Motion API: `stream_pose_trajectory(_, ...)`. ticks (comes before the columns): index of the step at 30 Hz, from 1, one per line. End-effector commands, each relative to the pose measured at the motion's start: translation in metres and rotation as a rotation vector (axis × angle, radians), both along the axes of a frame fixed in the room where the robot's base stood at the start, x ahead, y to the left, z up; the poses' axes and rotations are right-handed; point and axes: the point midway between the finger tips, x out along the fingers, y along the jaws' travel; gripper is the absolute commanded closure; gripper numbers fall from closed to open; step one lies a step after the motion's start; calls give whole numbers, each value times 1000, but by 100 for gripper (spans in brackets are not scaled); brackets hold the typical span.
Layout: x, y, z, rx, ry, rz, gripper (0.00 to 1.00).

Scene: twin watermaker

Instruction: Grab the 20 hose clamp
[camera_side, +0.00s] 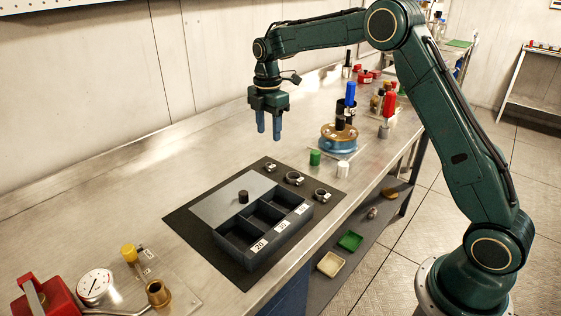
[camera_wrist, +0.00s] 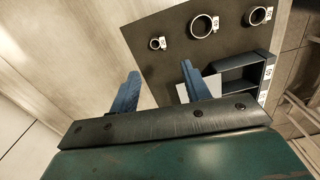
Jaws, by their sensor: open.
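Three ring-shaped hose clamps stand in a row on the dark mat (camera_side: 185,222), each with a small white tag. The smallest clamp (camera_side: 270,167) is at the far left end of the row; it also shows in the wrist view (camera_wrist: 161,44). The largest clamp (camera_side: 294,179) is in the middle, and another clamp (camera_side: 321,196) is at the right end. My gripper (camera_side: 268,135) is open and empty, pointing down above the bench, behind the row. In the wrist view its fingers (camera_wrist: 160,72) are apart, with the smallest clamp beyond them.
A dark tray (camera_side: 290,222) has several labelled compartments; the near one reads 20. A grey plate (camera_side: 220,204) with a black cylinder (camera_side: 243,197) lies beside it. Green (camera_side: 315,158) and white (camera_side: 342,170) cylinders and a blue-based pump (camera_side: 340,141) stand behind. A gauge (camera_side: 95,286) is front left.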

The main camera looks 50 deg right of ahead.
Motion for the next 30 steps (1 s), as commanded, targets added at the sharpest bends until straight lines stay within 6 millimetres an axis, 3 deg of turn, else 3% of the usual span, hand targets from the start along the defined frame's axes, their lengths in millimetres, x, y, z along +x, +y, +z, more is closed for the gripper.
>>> stream_pose_trajectory(9,0,0,-46,0,1,0,53)
stream_pose_trajectory(23,0,0,-60,0,1,0,53)
stream_pose_trajectory(30,0,1,-83,0,1,0,53)
